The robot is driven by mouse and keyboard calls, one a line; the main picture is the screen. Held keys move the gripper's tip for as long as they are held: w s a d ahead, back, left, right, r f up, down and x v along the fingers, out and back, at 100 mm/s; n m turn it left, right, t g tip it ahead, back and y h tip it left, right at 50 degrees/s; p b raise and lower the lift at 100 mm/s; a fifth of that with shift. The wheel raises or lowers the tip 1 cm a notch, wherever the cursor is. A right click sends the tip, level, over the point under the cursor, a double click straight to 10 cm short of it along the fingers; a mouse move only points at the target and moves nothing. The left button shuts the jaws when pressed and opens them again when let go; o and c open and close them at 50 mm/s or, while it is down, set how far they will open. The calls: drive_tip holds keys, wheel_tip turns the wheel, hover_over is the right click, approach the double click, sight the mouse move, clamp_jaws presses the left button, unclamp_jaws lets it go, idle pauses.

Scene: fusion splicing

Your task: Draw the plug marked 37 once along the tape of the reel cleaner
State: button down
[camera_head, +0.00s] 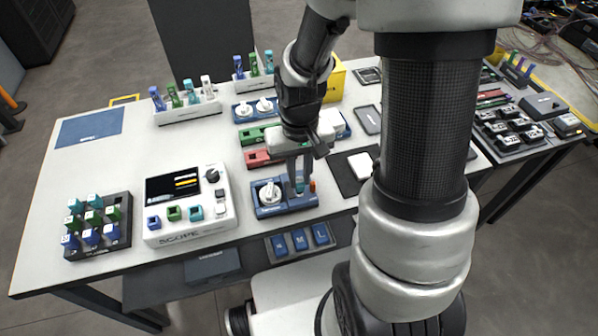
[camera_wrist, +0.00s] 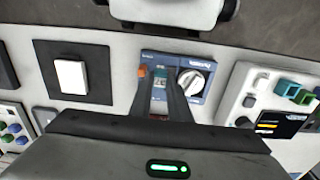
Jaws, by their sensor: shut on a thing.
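The reel cleaner (camera_head: 271,211) is a blue unit near the table's front edge, with a white reel on its left and an orange part on its right. In the wrist view the reel cleaner (camera_wrist: 208,66) lies straight ahead, its white reel (camera_wrist: 191,82) right of my fingers. My gripper (camera_head: 298,186) points down at the right half of the cleaner. It is shut on a teal plug (camera_head: 300,188), which also shows between the fingertips in the wrist view (camera_wrist: 160,84). Its number is not readable. The fingers hide part of the tape area, and I cannot tell whether the plug touches the tape.
The white scope (camera_head: 190,205) stands left of the cleaner, with plugs in front ports. A dark rack (camera_head: 122,247) of plugs is farther left. A black mat with a white block (camera_head: 360,165) lies to the right. Red and green units stand behind my gripper.

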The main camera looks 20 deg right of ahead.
drive_tip(key=shift+s, duration=0.15)
drive_tip(key=shift+r+p, duration=1.9)
drive_tip(key=shift+r, duration=0.4)
